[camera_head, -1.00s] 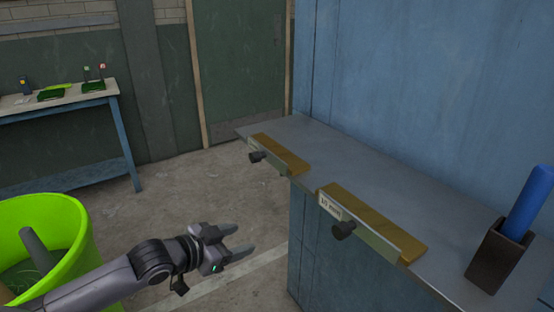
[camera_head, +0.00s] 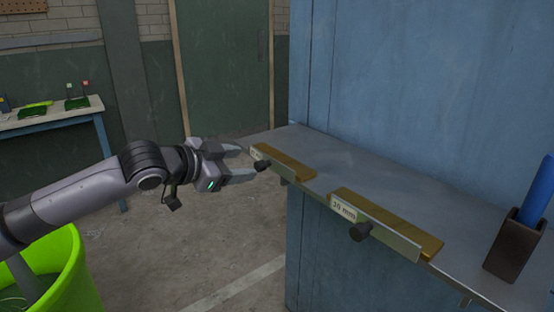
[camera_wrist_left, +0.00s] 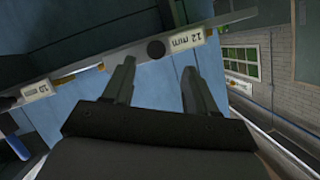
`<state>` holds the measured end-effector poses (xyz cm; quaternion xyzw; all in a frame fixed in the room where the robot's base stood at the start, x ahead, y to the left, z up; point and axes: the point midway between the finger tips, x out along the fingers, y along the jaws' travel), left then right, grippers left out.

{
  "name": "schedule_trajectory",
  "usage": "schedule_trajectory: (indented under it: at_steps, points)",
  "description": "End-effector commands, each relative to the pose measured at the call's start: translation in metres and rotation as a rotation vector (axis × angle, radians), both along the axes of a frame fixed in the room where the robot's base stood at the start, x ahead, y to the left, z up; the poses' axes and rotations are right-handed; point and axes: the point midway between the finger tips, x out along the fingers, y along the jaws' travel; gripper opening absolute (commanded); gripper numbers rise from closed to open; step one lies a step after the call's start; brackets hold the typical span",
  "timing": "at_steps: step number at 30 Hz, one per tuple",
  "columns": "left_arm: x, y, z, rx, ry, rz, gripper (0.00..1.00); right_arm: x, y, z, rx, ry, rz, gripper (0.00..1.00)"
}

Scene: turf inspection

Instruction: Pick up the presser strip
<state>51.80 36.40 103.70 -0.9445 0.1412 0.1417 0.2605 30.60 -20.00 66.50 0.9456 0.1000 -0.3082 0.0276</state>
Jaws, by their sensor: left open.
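Two presser strips lie along the front edge of a grey metal shelf (camera_head: 385,180), each tan with a metal front plate and a black knob. The far strip (camera_head: 290,164) has its knob (camera_head: 262,165) just beyond my left fingertips. In the left wrist view that knob (camera_wrist_left: 156,49) shows between the fingertips, beside an upside-down label reading 12 mm (camera_wrist_left: 188,40). The near strip (camera_head: 395,222) is labelled 30 mm (camera_head: 343,208) and has its own knob (camera_head: 358,232). My left gripper (camera_head: 247,162) is open and empty, left of the far strip. My right gripper is not in view.
A dark holder (camera_head: 512,252) with a blue object (camera_head: 537,190) stands at the shelf's right end. A blue wall (camera_head: 410,80) rises behind the shelf. A lime-green bin (camera_head: 70,275) stands lower left and a side table (camera_head: 60,120) at the back left. Open floor lies below the gripper.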

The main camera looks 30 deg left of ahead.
Motion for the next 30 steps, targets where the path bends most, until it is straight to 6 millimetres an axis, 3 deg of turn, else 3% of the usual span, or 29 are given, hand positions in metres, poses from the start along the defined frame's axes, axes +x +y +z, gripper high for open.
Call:
schedule_trajectory:
  at_steps: [7,18,27,28,30]
  points:
    - [0.011,-0.004,-0.005,-0.004,-0.002,0.0,0.57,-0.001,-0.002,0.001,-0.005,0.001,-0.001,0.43]
    - [0.044,-0.014,-0.022,-0.002,-0.001,-0.001,0.57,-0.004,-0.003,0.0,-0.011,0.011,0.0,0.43]
    - [0.047,-0.014,-0.024,0.002,0.0,-0.002,0.57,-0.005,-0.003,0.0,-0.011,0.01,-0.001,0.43]
    - [0.047,-0.014,-0.024,0.002,0.0,-0.002,0.54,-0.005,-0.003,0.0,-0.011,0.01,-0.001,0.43]
    - [0.047,-0.014,-0.024,0.002,0.0,-0.001,0.31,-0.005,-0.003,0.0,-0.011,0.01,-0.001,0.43]
